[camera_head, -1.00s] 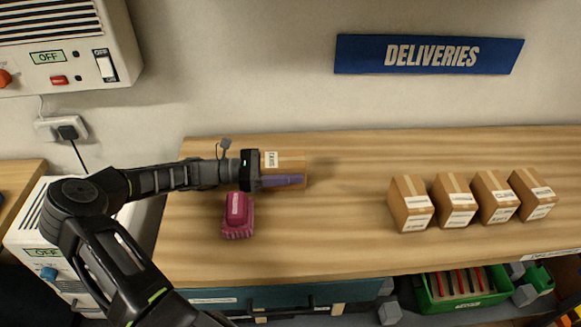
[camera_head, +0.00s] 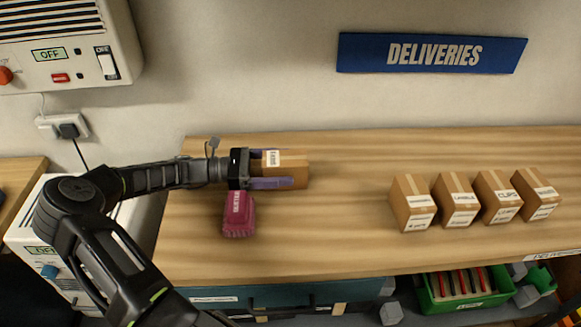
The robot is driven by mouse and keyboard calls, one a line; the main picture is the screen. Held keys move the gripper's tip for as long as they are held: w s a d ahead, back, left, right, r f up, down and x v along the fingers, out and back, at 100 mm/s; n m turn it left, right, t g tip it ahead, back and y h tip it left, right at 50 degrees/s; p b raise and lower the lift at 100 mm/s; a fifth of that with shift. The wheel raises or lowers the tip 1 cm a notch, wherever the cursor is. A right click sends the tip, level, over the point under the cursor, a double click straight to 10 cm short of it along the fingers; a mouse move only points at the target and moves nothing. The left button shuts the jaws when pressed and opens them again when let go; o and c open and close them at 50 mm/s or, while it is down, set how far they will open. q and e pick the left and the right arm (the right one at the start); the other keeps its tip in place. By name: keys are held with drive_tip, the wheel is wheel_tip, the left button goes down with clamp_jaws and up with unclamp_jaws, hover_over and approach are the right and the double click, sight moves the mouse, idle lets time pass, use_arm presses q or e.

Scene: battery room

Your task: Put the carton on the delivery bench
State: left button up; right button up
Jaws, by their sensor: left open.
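A brown carton (camera_head: 297,169) with a white label stands on the wooden delivery bench (camera_head: 330,235), towards its back left, below the blue DELIVERIES sign (camera_head: 432,53). My left gripper (camera_head: 271,169) comes in from the left at the carton. Its purple fingers are open, one along the carton's far side and one along its near side. The carton's left end lies between them. I cannot tell whether the fingers touch it. My right gripper is not in view.
Several similar cartons (camera_head: 457,201) stand in a row at the right. The bench between them is clear. A green crate (camera_head: 462,290) is below the front edge.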

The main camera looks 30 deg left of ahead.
use_arm(q)
drive_tip(key=b+v, duration=0.1)
drive_tip(key=v, duration=0.8)
idle(0.3)
